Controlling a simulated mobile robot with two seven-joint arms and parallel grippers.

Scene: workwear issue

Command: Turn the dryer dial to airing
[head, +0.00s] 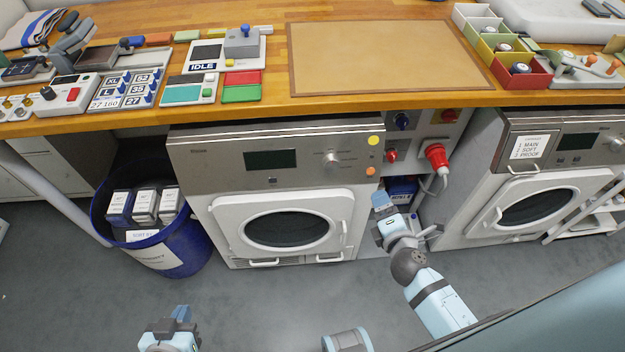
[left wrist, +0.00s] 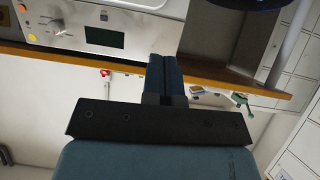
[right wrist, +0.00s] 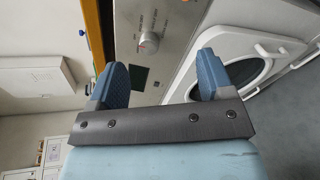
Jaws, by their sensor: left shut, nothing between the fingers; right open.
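The left machine (head: 275,190) has a silver control panel with a round dial (head: 331,160), printed labels around it and a dark display (head: 270,159). The dial shows closer in the right wrist view (right wrist: 148,42), with a red mark on it; the lettering is too small to read. It also shows in the left wrist view (left wrist: 57,25). My right gripper (head: 381,203) is open and empty, below and right of the dial, apart from the panel. My left gripper (head: 181,313) is shut and empty, low in front of the machine, far from the dial.
A blue bin (head: 180,245) with boxes stands left of the machine. A red plug (head: 436,155) and switches sit to its right. A second machine (head: 530,200) is further right. The wooden worktop (head: 280,70) overhangs the panel. The floor in front is clear.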

